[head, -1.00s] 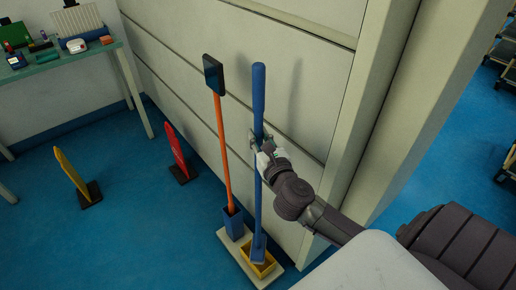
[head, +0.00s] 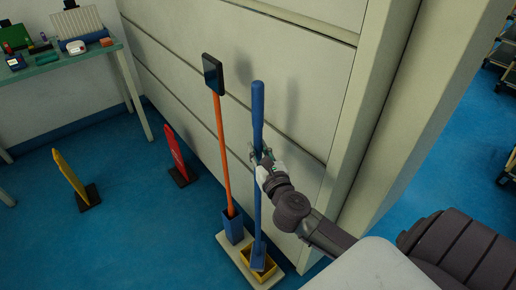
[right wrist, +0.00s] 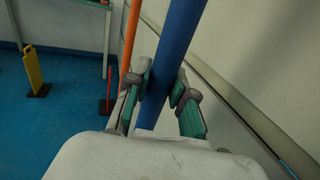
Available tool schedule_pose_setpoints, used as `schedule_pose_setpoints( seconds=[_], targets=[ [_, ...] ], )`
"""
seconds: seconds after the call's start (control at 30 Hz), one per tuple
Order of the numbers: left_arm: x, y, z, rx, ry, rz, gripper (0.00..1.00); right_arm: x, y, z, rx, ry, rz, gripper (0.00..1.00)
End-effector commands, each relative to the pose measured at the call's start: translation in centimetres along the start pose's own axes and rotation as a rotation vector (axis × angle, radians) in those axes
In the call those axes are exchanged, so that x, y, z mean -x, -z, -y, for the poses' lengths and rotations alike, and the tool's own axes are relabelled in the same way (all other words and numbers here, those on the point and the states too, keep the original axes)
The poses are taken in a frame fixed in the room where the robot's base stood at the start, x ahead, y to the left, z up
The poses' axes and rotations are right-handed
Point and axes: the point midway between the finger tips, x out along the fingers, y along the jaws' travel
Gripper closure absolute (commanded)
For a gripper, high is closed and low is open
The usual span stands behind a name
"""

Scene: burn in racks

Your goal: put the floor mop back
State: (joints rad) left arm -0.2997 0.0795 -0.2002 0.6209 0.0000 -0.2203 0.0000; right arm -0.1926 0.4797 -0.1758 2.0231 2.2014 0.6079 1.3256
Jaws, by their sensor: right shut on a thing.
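The floor mop is a long blue pole (head: 257,112) standing nearly upright against the pale wall. Its lower end is in the yellow holder (head: 264,268) on the pale base. My right gripper (head: 262,158) is shut on the blue pole at about mid-height. In the right wrist view the pole (right wrist: 174,60) runs between the two green-padded fingers (right wrist: 163,88). The mop's bottom end is partly hidden by the yellow holder's walls. My left gripper is not in view.
An orange-handled tool (head: 221,140) with a dark head stands beside the mop in a blue holder (head: 233,226). A red sign (head: 177,153) and a yellow sign (head: 70,174) stand on the floor to the left. A table (head: 60,64) with items is at upper left.

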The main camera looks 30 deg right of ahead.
Motion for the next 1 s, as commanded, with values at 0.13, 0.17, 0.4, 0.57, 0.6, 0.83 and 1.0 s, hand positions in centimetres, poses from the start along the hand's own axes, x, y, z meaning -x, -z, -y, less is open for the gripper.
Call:
schedule_pose_setpoints(
  seconds=[0.13, 0.17, 0.4, 0.57, 0.6, 0.83, 1.0],
  targets=[
    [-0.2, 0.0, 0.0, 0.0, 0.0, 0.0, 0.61, 0.0, 0.2, 0.0, 0.0, 0.0, 0.003, 1.0],
    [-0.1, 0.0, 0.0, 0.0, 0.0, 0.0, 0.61, 0.0, 0.2, 0.0, 0.0, -0.001, 0.003, 1.0],
    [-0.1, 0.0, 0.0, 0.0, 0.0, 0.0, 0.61, 0.0, 0.3, 0.0, 0.0, -0.001, 0.0, 0.52],
    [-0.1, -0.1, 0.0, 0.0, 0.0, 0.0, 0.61, 0.0, 0.3, 0.0, 0.0, -0.001, 0.0, 0.52],
    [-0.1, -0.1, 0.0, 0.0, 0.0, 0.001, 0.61, 0.0, 0.3, 0.0, 0.0, -0.001, 0.0, 0.52],
    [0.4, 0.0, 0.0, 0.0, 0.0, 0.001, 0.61, 0.7, -0.8, -0.1, -0.001, -0.003, -0.003, 0.52],
    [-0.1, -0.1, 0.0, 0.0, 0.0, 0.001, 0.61, 4.5, -0.6, 0.0, -0.002, -0.001, -0.005, 0.52]
  ],
)
